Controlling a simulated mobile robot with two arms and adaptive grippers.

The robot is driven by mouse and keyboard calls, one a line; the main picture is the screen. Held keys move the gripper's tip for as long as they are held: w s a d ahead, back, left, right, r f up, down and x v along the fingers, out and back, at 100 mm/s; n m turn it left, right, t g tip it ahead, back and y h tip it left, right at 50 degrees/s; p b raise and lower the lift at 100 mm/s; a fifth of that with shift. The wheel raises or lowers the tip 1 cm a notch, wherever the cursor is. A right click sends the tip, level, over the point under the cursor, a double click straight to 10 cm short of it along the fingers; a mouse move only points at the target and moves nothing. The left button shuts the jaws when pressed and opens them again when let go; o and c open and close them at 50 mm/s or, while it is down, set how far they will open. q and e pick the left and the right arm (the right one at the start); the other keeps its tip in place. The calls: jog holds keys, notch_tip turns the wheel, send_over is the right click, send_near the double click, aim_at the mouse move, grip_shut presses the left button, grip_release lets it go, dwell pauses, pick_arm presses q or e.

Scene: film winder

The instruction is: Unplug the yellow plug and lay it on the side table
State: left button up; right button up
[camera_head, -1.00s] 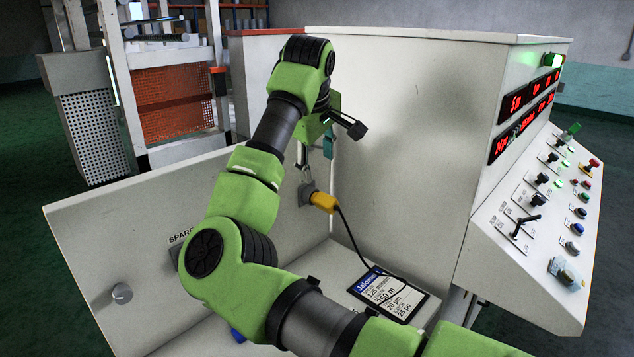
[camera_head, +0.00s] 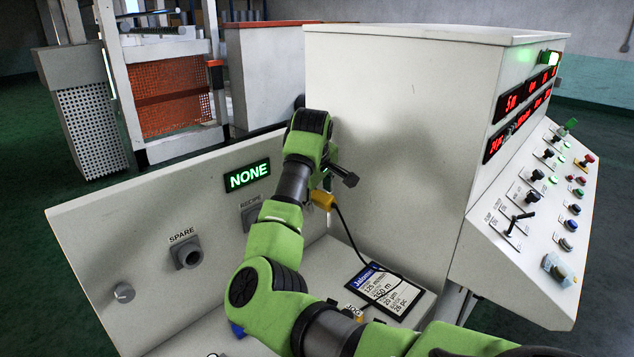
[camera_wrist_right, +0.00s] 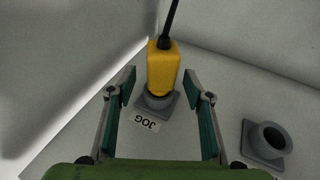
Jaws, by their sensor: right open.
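The yellow plug (camera_head: 323,200) has a black cable and sits by the inner corner of the white panel. In the right wrist view the yellow plug (camera_wrist_right: 163,70) is seated in a grey socket (camera_wrist_right: 157,103) beside a JOG label. My right gripper (camera_head: 337,178) is at the plug in the head view, its fingers partly hidden by my arm. In the right wrist view my right gripper (camera_wrist_right: 160,84) is open, with one finger on each side of the plug and visible gaps. A flat white surface (camera_head: 325,262) lies below, possibly the side table. My left gripper is not seen.
The panel has a SPARE socket (camera_head: 187,253), a RECIPE socket (camera_head: 252,217) and a lit NONE display (camera_head: 247,175). A tall white cabinet (camera_head: 410,130) stands close on the right.

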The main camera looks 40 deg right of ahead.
aim_at(327, 199)
jog(key=shift+w+d+f, duration=0.15)
jog(key=shift+f, duration=0.2)
grip_shut()
jog(key=shift+f, duration=0.1)
jog(key=shift+s, duration=0.25)
jog(key=shift+s+f+b, duration=0.1)
jog(key=shift+s+b, duration=0.05)
jog(key=shift+b, duration=0.2)
jog(key=shift+s+b, duration=0.35)
jog(key=shift+s, duration=0.35)
jog(key=shift+s+d+r, duration=0.1)
jog(key=shift+s+r, duration=0.1)
jog(key=shift+s, duration=0.25)
jog(key=shift+b, duration=0.35)
